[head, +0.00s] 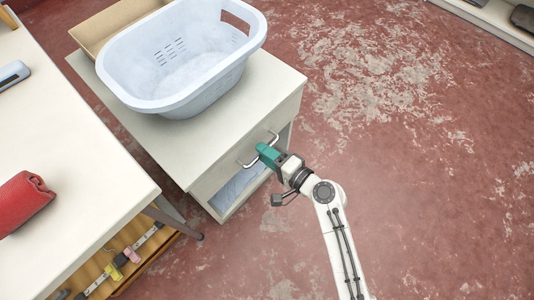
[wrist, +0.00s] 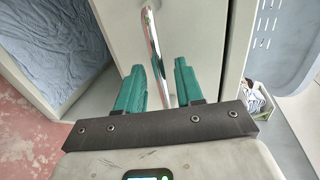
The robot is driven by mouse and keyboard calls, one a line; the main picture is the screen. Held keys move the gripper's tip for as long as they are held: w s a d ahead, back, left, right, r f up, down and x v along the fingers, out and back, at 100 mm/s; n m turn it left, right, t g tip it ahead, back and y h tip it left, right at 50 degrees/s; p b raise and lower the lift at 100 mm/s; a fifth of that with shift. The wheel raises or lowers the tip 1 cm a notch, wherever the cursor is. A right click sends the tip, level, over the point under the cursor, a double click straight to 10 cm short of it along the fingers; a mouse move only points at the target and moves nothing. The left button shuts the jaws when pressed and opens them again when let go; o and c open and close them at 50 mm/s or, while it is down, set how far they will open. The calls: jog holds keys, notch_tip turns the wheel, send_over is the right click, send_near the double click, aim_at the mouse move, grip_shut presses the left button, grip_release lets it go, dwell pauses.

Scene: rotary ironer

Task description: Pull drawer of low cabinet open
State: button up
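The low cabinet (head: 200,150) is white, with a basket on top. Its drawer front (head: 225,172) looks flush with the cabinet in the head view. A curved metal bar handle (head: 247,164) sticks out from it; in the wrist view the shiny handle (wrist: 150,40) runs between my fingers. My gripper (head: 266,152) has teal fingers and is at the handle. In the wrist view my gripper (wrist: 160,82) has one finger on each side of the bar, with a gap visible. Contact with the bar cannot be told.
An open compartment with blue cloth (head: 238,188) lies below the drawer. A pale blue basket (head: 150,95) and a cardboard box (head: 92,32) sit on the cabinet. A white table (head: 70,150) with a red roll (head: 22,203) stands left. The red floor at right is clear.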

jog(key=shift+c, duration=0.5)
grip_shut()
